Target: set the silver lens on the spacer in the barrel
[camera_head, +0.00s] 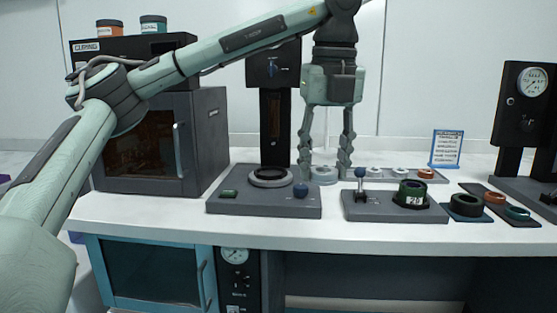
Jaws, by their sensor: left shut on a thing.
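My left gripper (325,172) points straight down at the back of the table. Its two fingers are shut on a pale round piece, the silver lens (323,175), at the left end of a low grey tray (440,178). I cannot tell whether the lens is clear of the tray. The barrel (411,193) is a dark, green-rimmed cylinder with a white number label. It stands upright on a grey base plate (385,212), to the right of and nearer than the gripper. The spacer and the inside of the barrel are hidden. My right gripper is not in view.
Pale discs (400,171) and an orange piece (426,173) sit along the tray. A lever with a blue knob (360,173) stands left of the barrel. A black press (271,120) is left of the gripper. Dark rings (466,205) lie at the right.

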